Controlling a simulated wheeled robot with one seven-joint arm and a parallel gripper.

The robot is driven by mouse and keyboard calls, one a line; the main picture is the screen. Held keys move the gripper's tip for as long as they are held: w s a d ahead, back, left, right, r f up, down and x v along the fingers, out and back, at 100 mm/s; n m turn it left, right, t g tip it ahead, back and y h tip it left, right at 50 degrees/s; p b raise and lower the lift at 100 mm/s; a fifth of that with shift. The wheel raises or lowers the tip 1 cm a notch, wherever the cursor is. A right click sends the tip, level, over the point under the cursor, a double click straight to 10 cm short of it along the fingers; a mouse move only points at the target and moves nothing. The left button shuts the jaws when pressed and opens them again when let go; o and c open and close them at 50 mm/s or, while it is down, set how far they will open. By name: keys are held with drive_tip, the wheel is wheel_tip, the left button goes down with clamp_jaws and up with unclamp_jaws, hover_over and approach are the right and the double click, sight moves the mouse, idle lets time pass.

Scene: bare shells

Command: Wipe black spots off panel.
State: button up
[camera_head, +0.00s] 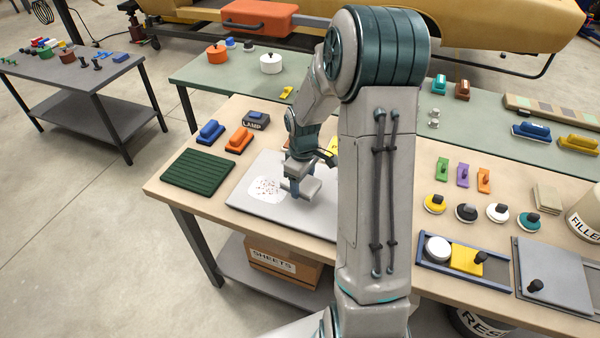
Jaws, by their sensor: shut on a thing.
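The panel (255,207) is a flat light grey sheet lying on the near wooden bench, partly hidden behind my arm. A white patch (257,194) on its left part carries many small dark and reddish specks; at this size I cannot sort the black ones from the rest. My gripper (299,194) points down over the panel, just right of the specks. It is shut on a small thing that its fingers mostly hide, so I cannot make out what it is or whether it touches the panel.
Small handled tools, round pads (466,212) and a blue tray (465,260) fill the bench right of my arm.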

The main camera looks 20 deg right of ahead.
drive_tip(key=shift+r+p, duration=0.85)
drive_tip(key=shift+r, duration=0.8)
